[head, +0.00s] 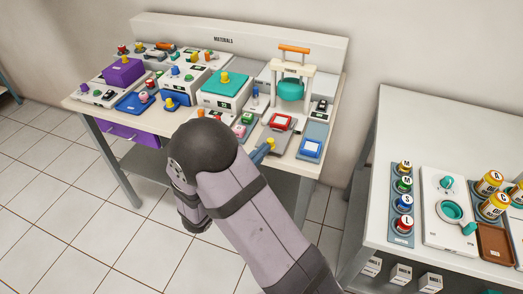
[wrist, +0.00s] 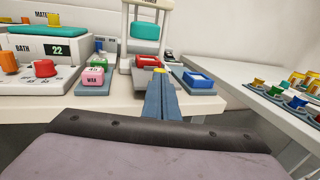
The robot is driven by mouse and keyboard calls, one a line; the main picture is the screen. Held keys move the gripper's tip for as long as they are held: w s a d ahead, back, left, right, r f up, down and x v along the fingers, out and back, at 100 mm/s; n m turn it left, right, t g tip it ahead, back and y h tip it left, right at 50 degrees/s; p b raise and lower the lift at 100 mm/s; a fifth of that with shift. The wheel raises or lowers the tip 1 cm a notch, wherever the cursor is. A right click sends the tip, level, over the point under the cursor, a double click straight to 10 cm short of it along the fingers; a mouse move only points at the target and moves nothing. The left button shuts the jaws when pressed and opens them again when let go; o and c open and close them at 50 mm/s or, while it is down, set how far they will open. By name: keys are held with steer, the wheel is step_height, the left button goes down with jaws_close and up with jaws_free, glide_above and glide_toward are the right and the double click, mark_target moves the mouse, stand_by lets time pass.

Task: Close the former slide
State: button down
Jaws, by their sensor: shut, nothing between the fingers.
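The former (head: 291,88) stands at the right of the materials table, with pale posts, an orange top handle and a teal dome. Its teal part also shows in the wrist view (wrist: 145,31). A red-framed white piece on a grey base (head: 280,122), apparently the former slide, sits at its front; it also shows in the wrist view (wrist: 148,62). My gripper (head: 267,147) is just in front of it, blue fingers shut and empty (wrist: 160,80). A small yellow piece (wrist: 159,70) shows at the fingertips; I cannot tell whether they touch it. The fingers hide part of the slide base.
A blue-framed tray (head: 310,149) lies right of the slide. Green and pink blocks (head: 243,124) lie to the left, beside the teal-topped bath (head: 225,90). A second table (head: 430,115) with jars and bottles stands at the right, across a gap. The floor at left is clear.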

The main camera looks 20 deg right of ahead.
mark_target(272, 134)
steer(key=shift+d, duration=0.15)
steer(key=w+d, duration=0.7)
steer(key=shift+b, duration=0.4)
steer(key=shift+w+r, duration=0.1)
steer(key=shift+r, duration=0.1)
steer(key=shift+a, duration=0.15)
steer(key=shift+s+a+f, duration=0.1)
steer(key=shift+s+a, duration=0.1)
steer(key=shift+a, duration=0.2)
steer(key=v, duration=1.3)
steer(key=shift+s+b, duration=0.2)
steer(key=shift+b, duration=0.2)
steer(key=shift+f, duration=0.15)
